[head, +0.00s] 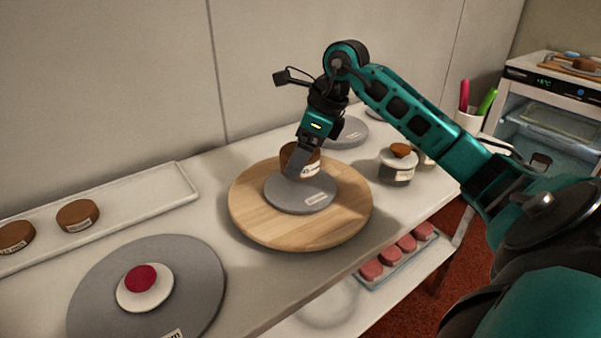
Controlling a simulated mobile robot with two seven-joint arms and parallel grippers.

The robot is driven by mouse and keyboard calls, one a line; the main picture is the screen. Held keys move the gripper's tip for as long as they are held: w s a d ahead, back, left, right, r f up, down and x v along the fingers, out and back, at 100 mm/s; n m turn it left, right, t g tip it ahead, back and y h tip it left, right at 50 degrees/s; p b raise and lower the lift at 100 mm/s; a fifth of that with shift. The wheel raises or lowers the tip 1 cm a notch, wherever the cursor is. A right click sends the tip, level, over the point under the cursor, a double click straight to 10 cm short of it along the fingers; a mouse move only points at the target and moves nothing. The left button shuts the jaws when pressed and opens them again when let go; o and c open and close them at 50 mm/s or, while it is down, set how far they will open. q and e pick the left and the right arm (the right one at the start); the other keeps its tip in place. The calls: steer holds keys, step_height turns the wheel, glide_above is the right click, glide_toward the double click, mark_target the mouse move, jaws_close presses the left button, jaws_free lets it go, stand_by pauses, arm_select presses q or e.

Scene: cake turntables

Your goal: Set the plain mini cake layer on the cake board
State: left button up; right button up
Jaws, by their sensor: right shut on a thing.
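My right gripper (304,164) reaches in from the right and is shut on a small brown cake layer (288,155) with a white label. The fingers hide part of the layer, which looks tilted. It is over the far part of a grey round board (303,201), which looks like the cake board and lies on a round wooden turntable (252,210). I cannot tell whether the layer touches the board. My left gripper is out of view.
A white tray (150,205) holds two brown cakes (78,215). A grey turntable (200,290) bears a white disc (158,296) with a red top (141,278). A grey pot (397,167) stands right of the wooden turntable. Pink cakes (405,243) lie on a lower shelf.

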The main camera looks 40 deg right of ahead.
step_height(320, 180, down, 4)
steer(key=shift+r+b, duration=0.1)
steer(key=shift+b, duration=0.25)
steer(key=shift+f, duration=0.2)
steer(key=o, duration=0.9)
steer(key=shift+c, duration=0.2)
steer(key=shift+r, duration=0.1)
